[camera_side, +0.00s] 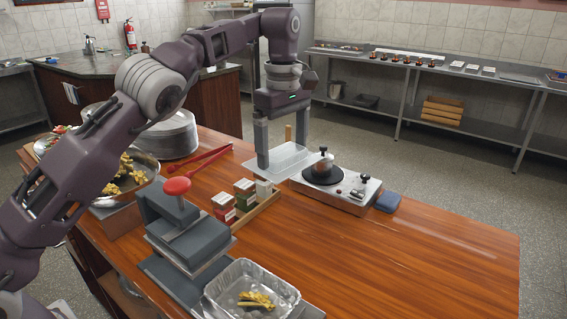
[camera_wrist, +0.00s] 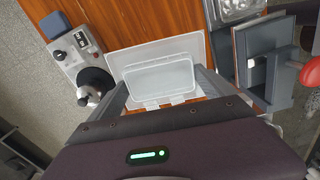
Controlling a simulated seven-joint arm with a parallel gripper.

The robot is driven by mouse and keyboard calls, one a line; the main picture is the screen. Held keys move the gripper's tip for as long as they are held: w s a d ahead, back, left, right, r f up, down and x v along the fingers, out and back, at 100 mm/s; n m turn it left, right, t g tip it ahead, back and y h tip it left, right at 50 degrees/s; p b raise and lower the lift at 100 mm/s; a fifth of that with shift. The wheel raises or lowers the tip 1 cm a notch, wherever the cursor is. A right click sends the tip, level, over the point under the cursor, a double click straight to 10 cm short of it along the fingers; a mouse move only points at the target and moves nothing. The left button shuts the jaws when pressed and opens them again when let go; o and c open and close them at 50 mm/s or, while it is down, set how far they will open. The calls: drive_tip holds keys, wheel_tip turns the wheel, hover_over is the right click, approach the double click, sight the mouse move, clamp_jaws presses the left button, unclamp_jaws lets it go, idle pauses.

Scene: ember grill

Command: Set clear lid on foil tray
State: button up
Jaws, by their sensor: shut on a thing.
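The clear lid (camera_side: 283,160) is a see-through rectangular sheet at the back of the wooden table, left of the hot plate device. In the wrist view the lid (camera_wrist: 160,75) lies between the two fingers. My gripper (camera_side: 282,152) points down and is shut on the lid, with one finger at either side. I cannot tell whether the lid touches the table. The foil tray (camera_side: 291,293) stands at the front of the table, open on top, with yellow food strips inside. Only a corner of the tray (camera_wrist: 235,10) shows at the wrist view's top edge.
A hot plate device (camera_side: 350,196) with a black knobbed disc is right of the lid, with a blue block (camera_side: 388,202) beside it. A red-knobbed press (camera_side: 180,230), a wooden box of small cartons (camera_side: 265,208) and red tongs (camera_side: 205,161) stand left. The table's right side is clear.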

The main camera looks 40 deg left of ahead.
sight(281, 181)
drive_tip(key=s+d+m, duration=0.1)
drive_tip(key=s+m, duration=0.1)
drive_tip(key=s+d+r+m, duration=0.1)
drive_tip(key=s+d+m, duration=0.2)
drive_tip(key=s, duration=0.1)
drive_tip(key=shift+s+d+r+m, duration=0.2)
drive_tip(key=shift+s+d+m, duration=0.05)
drive_tip(key=shift+s+m, duration=0.15)
drive_tip(key=s+d+f+m, duration=0.1)
drive_tip(key=s+d+m, duration=0.1)
drive_tip(key=s+m, duration=0.4)
drive_tip(key=s+d+f+m, duration=0.1)
drive_tip(key=s+d+m, duration=0.25)
drive_tip(key=s, duration=0.55)
drive_tip(key=shift+m, duration=0.55)
drive_tip(key=shift+a+f, duration=0.2)
drive_tip(key=shift+f, duration=2.75)
drive_tip(key=shift+a+f, duration=0.15)
drive_tip(key=shift+f, duration=2.75)
drive_tip(key=o, duration=1)
drive_tip(key=shift+c, duration=0.2)
wheel_tip(281, 181, up, 7)
